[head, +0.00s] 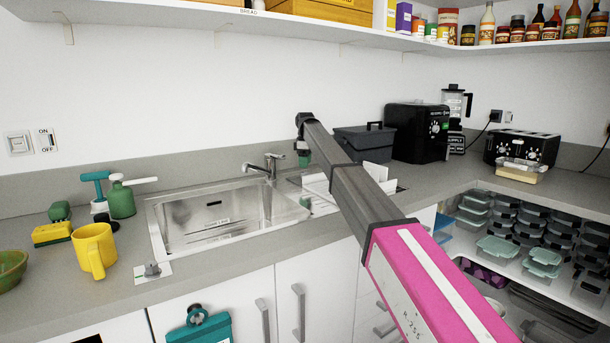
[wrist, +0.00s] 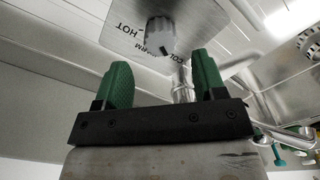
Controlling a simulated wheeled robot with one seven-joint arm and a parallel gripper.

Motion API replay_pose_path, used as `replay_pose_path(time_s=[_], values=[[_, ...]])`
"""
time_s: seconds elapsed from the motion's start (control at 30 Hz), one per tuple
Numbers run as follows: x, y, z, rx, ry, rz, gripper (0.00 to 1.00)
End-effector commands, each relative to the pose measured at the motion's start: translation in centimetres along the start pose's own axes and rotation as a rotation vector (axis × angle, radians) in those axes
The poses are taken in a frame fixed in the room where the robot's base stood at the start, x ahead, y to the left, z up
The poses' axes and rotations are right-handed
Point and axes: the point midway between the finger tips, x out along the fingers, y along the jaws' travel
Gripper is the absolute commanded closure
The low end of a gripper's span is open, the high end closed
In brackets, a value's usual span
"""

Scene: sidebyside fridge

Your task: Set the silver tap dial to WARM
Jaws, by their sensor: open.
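The silver tap dial (wrist: 159,32) is at the top of the wrist view, on a pale plate (wrist: 122,36) lettered HOT, WARM and COLD, the words partly covered. In the head view my gripper (head: 304,160) points down right of the sink; I cannot make out this dial there.
The tap (head: 266,164) stands behind the sink (head: 165,228), left of my gripper. White panels (head: 318,190) and a dark grey bin (head: 365,143) are close by. Another grey dial (head: 152,270) sits front left of the sink, beside a yellow mug (head: 95,250).

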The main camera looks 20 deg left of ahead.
Motion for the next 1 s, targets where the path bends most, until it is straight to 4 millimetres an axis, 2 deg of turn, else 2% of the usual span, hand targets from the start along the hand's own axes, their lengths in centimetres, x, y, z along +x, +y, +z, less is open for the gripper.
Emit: replay_pose_path(time_s=[0.1, 0.3, 0.63, 0.67, 0.8, 1.0], values=[[2.4, -0.1, 0.0, 0.000, -0.001, -0.001, 0.36], [5.1, 0.0, 0.0, 0.000, 0.000, 0.000, 0.36], [5.7, 0.0, 0.0, 0.000, 0.000, 0.000, 0.36], [5.7, 0.0, 0.0, 0.000, 0.000, 0.000, 0.39], [5.7, 0.0, 0.0, 0.000, 0.000, 0.000, 0.85], [5.7, 0.0, 0.0, 0.003, 0.000, 0.000, 0.85]])
